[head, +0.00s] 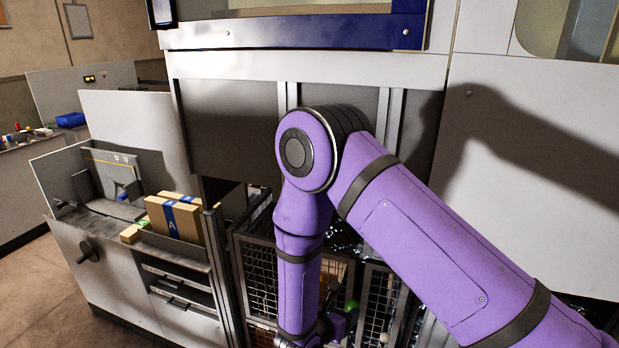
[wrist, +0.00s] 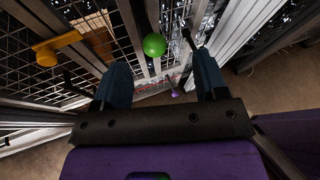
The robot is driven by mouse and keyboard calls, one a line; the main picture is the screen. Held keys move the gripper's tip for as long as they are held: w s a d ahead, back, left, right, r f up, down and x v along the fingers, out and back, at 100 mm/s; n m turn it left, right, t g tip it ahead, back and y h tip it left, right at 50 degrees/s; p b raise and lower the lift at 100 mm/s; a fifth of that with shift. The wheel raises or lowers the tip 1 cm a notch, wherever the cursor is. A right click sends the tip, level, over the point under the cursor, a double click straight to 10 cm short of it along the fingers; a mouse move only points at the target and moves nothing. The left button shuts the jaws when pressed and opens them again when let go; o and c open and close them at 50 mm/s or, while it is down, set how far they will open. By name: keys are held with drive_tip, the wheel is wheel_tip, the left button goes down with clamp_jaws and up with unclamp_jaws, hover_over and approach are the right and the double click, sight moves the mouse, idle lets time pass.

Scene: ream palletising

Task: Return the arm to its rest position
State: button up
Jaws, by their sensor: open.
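My purple arm crosses the head view from the lower right, bends at a round joint and hangs straight down. My gripper is at the bottom edge of the head view, where its fingers cannot be made out. In the wrist view my gripper (wrist: 160,88) is open, its two dark blue fingers wide apart. Nothing is between the fingers.
Wire mesh panels (head: 257,277) stand close around my gripper. A green ball-shaped knob (wrist: 154,44) and an orange handle (wrist: 57,46) are near the fingers. Brown packages with blue bands (head: 173,217) sit in a tray at left. A white cabinet wall (head: 540,150) stands behind.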

drive_tip(key=s+d+r+m+g, duration=0.1)
drive_tip(key=d+r+m+g, duration=0.2)
drive_tip(key=d+r+m, duration=0.45)
drive_tip(key=s+d+r+m+g+h, duration=0.1)
drive_tip(key=d+r+m+g, duration=0.25)
drive_tip(key=r, duration=0.75)
drive_tip(key=s+d+r+m+g, duration=0.2)
drive_tip(key=d+r+m, duration=0.35)
drive_tip(key=r, duration=0.35)
drive_tip(key=s+d+r+m+t+y, duration=0.1)
drive_tip(key=s+d+r+m+y, duration=0.1)
drive_tip(key=s+r+m+y, duration=0.3)
drive_tip(key=s+d+r+m+t+y, duration=0.2)
drive_tip(key=s+r+m, duration=0.6)
drive_tip(key=s+r, duration=0.4)
drive_tip(key=shift+s+d+y, duration=0.55)
drive_tip(key=shift+s+y, duration=0.75)
drive_tip(key=shift+y, duration=0.1)
drive_tip(key=shift+f+m, duration=0.1)
drive_tip(key=shift+m, duration=0.15)
